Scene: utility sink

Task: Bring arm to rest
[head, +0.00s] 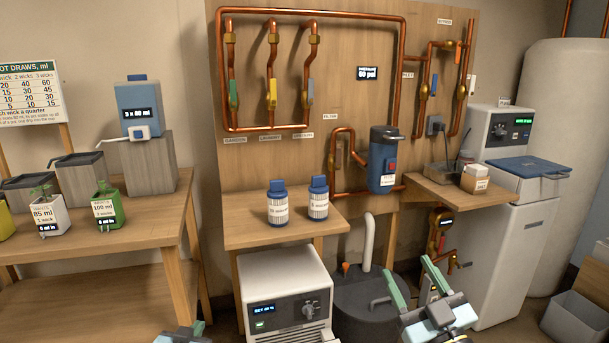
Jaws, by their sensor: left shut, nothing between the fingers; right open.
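My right gripper (407,267) is at the lower right of the head view, in front of the dark round tank. Its two green fingers point up and stand apart, with nothing between them. My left gripper (182,334) shows only in part at the bottom edge, left of the white unit. It is shut and empty, and most of it is cut off by the frame. Neither gripper visibly holds anything.
A white unit (286,289) stands under a small shelf (250,232) with two blue-capped bottles. The dark tank (367,302) is close behind my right gripper. A wooden bench (150,215) is at left. A white cabinet (505,245) and a grey bin (577,318) are at right.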

